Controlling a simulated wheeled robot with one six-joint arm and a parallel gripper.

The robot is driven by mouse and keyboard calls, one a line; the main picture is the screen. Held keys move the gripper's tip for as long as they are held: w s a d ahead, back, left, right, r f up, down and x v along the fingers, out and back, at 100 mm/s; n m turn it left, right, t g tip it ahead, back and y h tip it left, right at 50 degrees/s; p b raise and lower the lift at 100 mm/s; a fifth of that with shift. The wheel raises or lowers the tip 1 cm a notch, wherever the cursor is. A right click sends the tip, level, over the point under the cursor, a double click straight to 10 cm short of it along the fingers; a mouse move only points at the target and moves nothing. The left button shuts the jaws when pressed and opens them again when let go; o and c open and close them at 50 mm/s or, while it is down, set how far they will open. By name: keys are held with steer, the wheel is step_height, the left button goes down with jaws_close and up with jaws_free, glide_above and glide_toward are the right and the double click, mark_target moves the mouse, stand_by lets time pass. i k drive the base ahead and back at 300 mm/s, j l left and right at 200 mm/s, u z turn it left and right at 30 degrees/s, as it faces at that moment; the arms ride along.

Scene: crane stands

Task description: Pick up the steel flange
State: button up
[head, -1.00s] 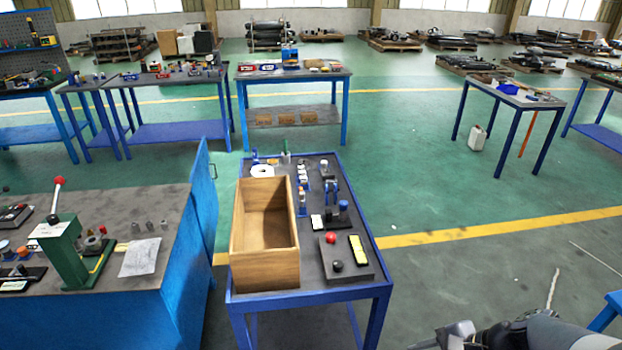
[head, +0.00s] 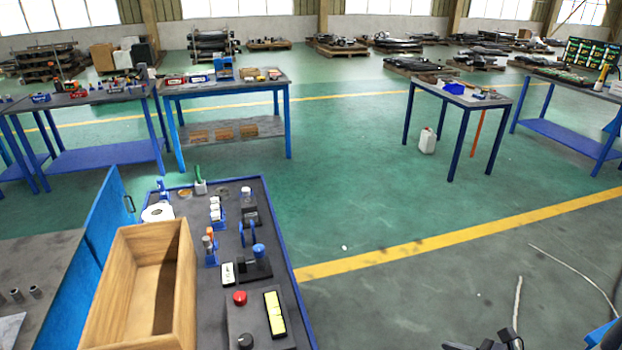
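I cannot make out a steel flange for certain in the head view. A pale ring-shaped piece (head: 157,212) lies flat near the far left corner of the blue workbench (head: 277,266), behind the wooden box. A small brownish round piece (head: 185,193) lies just beyond it; both are too small to identify. The end of my arm with my gripper (head: 487,342) shows only in part at the bottom edge, right of centre, over the floor and apart from the bench. Its fingers are mostly cut off, and I see nothing held.
An open wooden box (head: 187,290) stands on the bench's left side. A red-button control box (head: 255,320) and small tools fill its right side. A blue cabinet door (head: 108,225) stands at left. Clear floor lies right of the bench. A white canister (head: 427,141) stands farther off.

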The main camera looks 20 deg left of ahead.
mark_target(223, 193)
steer(key=i+u, duration=0.2)
steer(key=i, duration=0.4)
steer(key=i+l+u, duration=0.15)
steer(key=i, duration=0.4)
steer(key=i+l+u, duration=0.2)
steer(key=i, duration=0.4)
steer(key=i+u, duration=0.35)
steer(key=i, duration=0.15)
steer(key=i+u, duration=0.4)
steer(key=i+l+u, duration=0.35)
steer(key=i, duration=0.2)
steer(key=i+j+u, duration=0.15)
steer(key=u, duration=0.35)
steer(key=i+u, duration=0.35)
steer(key=u, duration=0.15)
steer(key=i+l+u, duration=0.15)
steer(key=i+u, duration=0.15)
steer(key=u, duration=0.2)
